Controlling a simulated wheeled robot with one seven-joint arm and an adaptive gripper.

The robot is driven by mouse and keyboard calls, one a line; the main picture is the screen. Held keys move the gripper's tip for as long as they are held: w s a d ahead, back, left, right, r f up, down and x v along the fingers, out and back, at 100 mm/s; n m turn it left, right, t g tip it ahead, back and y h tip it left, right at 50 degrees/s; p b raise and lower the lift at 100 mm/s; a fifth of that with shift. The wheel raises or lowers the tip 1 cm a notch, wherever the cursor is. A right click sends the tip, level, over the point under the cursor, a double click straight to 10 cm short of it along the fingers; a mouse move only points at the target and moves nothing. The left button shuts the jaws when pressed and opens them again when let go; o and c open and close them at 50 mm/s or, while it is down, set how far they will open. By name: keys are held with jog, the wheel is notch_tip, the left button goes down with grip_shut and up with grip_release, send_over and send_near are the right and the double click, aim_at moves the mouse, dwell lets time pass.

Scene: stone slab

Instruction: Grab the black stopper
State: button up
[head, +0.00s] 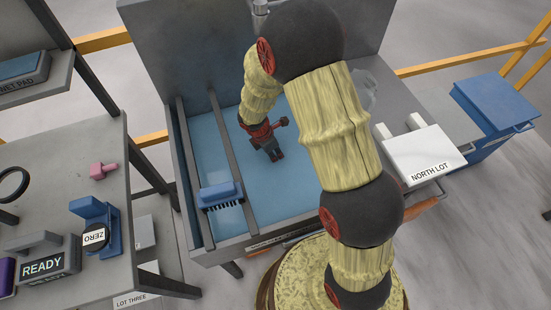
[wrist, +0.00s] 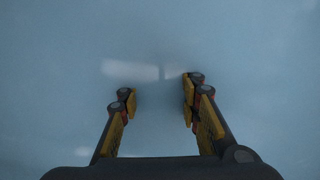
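I cannot make out a black stopper in either view. My gripper (head: 275,154) is over the blue inside of the grey basin (head: 222,246), near its middle. In the wrist view my gripper (wrist: 158,92) is open, its two yellow-and-black fingers apart with nothing between them. Only a hazy blue surface with pale bright patches lies beyond the fingertips. I cannot tell how far above that surface the fingers are. My arm hides the right part of the basin in the head view.
Two grey rails (head: 226,148) cross the basin, with a blue brush (head: 221,194) on them. The left table holds a black ring (head: 13,184), a pink piece (head: 103,171), a blue holder (head: 111,225) and a READY box (head: 48,262). A white NORTH LOT box (head: 418,153) stands right.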

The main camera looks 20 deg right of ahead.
grip_shut()
dwell(0.5)
notch_tip(320, 180, up, 10)
jog(key=p, duration=0.4)
